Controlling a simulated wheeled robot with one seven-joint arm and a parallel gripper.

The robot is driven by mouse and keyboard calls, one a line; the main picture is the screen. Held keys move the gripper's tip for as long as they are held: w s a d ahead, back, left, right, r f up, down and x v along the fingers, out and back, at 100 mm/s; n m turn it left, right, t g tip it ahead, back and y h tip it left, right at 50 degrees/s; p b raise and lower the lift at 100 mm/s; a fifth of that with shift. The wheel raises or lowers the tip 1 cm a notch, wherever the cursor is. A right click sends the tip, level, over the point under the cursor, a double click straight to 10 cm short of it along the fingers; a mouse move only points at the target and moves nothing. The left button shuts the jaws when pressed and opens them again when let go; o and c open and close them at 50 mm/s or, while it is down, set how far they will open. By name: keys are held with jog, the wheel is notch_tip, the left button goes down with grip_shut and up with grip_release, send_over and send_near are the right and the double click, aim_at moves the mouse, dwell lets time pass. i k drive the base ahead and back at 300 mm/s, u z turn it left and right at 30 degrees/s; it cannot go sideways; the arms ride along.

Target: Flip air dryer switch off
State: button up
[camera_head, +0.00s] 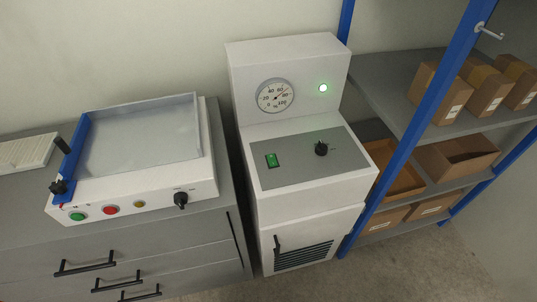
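The air dryer (297,204) is a white cabinet in the middle of the head view. Its sloped grey panel (305,174) carries a green rocker switch (272,160) on the left and a black knob (321,149) on the right. The rocker's exact tilt is too small to tell. My gripper is not in view.
Left of the dryer, a white machine with a blue-hinged lid (140,140) sits on a grey drawer cabinet (205,255). A blue-framed shelf (405,150) with several cardboard boxes stands close on the right. The space above the dryer panel is clear.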

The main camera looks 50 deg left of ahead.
aim_at(272, 160)
jog(key=u, duration=1.6)
